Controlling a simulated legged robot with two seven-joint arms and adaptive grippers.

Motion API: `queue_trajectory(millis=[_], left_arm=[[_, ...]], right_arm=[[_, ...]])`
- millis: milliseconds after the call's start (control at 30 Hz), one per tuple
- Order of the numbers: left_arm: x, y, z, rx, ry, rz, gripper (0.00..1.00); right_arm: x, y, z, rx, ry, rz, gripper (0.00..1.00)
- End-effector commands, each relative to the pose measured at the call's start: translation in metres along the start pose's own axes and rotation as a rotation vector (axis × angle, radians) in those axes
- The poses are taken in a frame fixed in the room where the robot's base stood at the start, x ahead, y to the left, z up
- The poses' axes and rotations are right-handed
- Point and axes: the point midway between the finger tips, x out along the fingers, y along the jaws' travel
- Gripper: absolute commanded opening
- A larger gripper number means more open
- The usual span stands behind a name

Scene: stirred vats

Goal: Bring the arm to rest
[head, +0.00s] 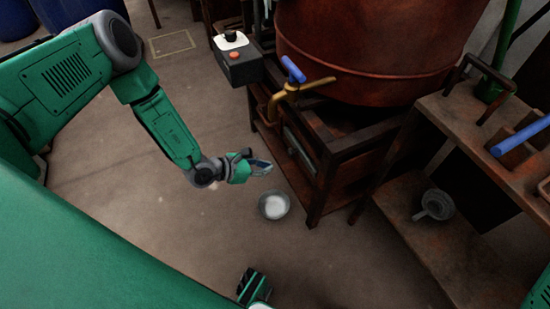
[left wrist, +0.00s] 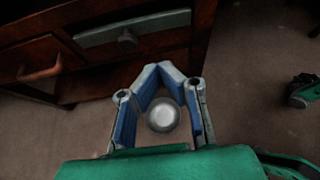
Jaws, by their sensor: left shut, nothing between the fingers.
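My left arm (head: 170,125) comes in from the left and is stretched forward over the floor. My left gripper (head: 264,167) is shut and empty, in the air in front of the dark wooden stand. In the left wrist view its blue-padded fingers (left wrist: 160,68) meet at the tips. A metal pail (head: 273,206) with a pale inside stands on the floor below the gripper; it also shows between the finger links in the left wrist view (left wrist: 162,116).
A rusty vat (head: 375,50) sits on the stand (head: 322,190), with a brass tap (head: 290,88) with a blue handle. A control box (head: 237,62) is at its left. A wooden shelf (head: 415,225) with a grey can (head: 437,205) is at right. Floor left of the stand is clear.

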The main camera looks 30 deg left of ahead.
Motion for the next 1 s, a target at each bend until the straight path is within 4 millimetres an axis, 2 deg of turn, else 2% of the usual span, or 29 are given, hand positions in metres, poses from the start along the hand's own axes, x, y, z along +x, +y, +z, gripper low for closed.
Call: queue_trajectory(millis=[267,367,467,567,600,667,700,767,800,867,900,1000], left_arm=[[-0.007,0.007,-0.007,-0.011,-0.009,-0.004,0.0],[-0.007,-0.006,-0.007,0.003,0.004,-0.044,0.0],[-0.011,-0.046,-0.005,0.053,0.057,-0.172,0.0],[-0.029,-0.109,-0.01,0.158,0.153,-0.392,0.0],[-0.043,-0.137,-0.014,0.221,0.204,-0.498,0.0],[-0.071,-0.173,-0.024,0.334,0.285,-0.66,0.0],[-0.094,-0.192,-0.033,0.421,0.344,-0.768,0.0],[-0.132,-0.211,-0.046,0.575,0.432,-0.921,0.0],[-0.157,-0.216,-0.054,0.685,0.485,-1.01,0.0],[-0.191,-0.214,-0.066,0.863,0.557,-1.123,0.0],[-0.212,-0.208,-0.07,0.988,0.598,-1.188,0.0],[-0.251,-0.183,-0.072,1.325,0.663,-1.299,0.0]], right_arm=[[-0.001,0.0,0.0,0.0,-0.001,0.0,0.41],[-0.002,-0.001,0.0,-0.001,0.0,-0.001,0.41],[-0.007,-0.001,0.0,-0.002,0.0,-0.001,0.41],[-0.014,-0.001,-0.001,-0.002,0.0,-0.001,0.41],[-0.018,-0.001,-0.001,-0.001,0.0,-0.001,0.41],[-0.023,0.0,-0.001,-0.001,0.0,-0.001,0.41],[-0.027,0.0,-0.002,-0.001,0.0,0.0,0.41],[-0.033,0.0,-0.002,0.0,0.0,0.0,0.41],[-0.036,0.0,-0.002,0.0,0.0,0.0,0.41],[-0.042,0.0,-0.002,0.0,0.0,0.0,0.41],[-0.046,0.0,-0.003,0.0,0.0,0.0,0.41],[-0.055,0.0,-0.003,0.0,0.0,0.0,0.41]])
